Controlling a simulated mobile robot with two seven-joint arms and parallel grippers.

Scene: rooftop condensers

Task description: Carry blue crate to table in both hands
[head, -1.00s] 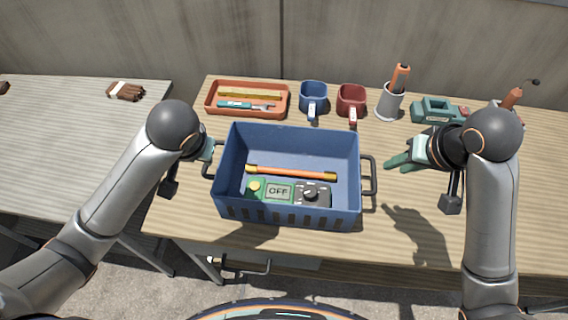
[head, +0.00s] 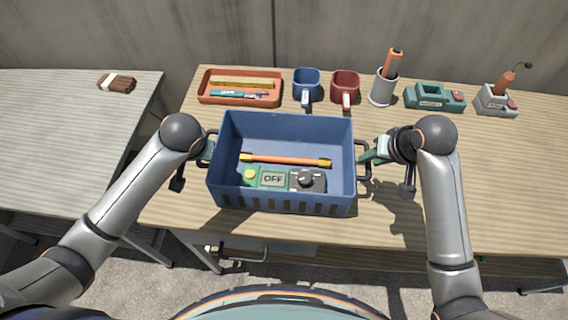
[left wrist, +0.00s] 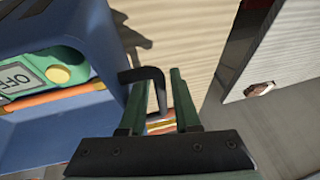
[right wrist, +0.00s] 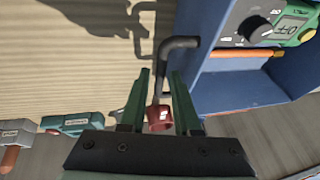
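The blue crate (head: 282,201) rests on the wooden table (head: 480,205), with a black handle at each end. Inside lie an orange rod with yellow ends (head: 285,160) and a green meter reading OFF (head: 272,179). My right gripper (head: 366,155) is at the right handle; in the right wrist view the handle (right wrist: 180,43) runs between its parted fingers. My left gripper (head: 208,150) is at the left handle, partly hidden in the head view. In the left wrist view its fingers are apart with the handle (left wrist: 150,74) between them, nearer one finger.
A separate grey table (head: 60,140) at left is mostly bare, with a brown bundle (head: 117,82).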

